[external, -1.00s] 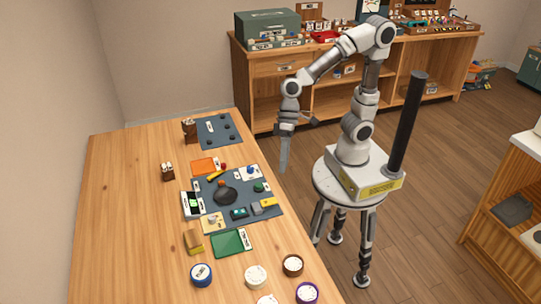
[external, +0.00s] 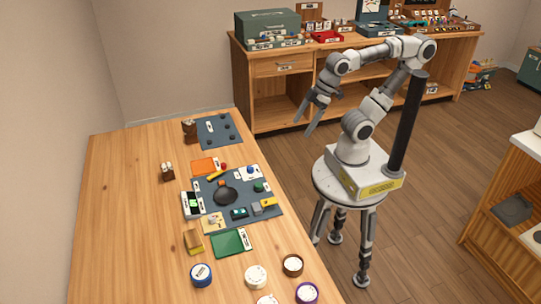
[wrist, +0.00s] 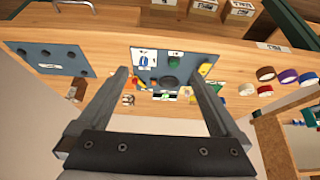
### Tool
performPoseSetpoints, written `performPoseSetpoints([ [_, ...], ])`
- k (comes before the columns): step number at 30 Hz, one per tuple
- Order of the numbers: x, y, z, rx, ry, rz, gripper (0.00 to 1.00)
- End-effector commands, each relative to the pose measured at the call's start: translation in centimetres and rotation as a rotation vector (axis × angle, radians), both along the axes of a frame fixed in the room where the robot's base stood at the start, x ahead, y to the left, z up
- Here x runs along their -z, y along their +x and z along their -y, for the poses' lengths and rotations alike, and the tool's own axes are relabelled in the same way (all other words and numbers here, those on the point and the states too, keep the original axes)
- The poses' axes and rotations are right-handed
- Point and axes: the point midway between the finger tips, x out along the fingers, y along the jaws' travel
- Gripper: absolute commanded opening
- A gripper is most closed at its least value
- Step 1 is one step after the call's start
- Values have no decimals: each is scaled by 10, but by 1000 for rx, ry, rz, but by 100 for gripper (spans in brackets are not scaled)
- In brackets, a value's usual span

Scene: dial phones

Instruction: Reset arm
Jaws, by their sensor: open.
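My gripper (external: 311,127) is open and empty in the external view. My arm is bent and raised above my round base.
The table holds a dark grey mat (external: 232,213) with several small items, a blue-grey mat (external: 210,139), a green mat (external: 231,244) and several round tubs near its front. A wooden shelf unit (external: 282,67) stands behind. A wooden cabinet (external: 505,210) is at the right.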

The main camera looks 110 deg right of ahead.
Motion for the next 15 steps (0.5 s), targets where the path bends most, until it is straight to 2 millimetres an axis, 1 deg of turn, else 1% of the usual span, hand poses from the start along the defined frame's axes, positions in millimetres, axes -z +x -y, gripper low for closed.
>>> performPoseSetpoints([
  [1,-8,0,0,0,0,0,100],
  [5,-31,0,0,0,1,0,100],
  [8,-55,0,0,0,1,0,100],
  [15,-121,0,0,0,1,0,100],
])
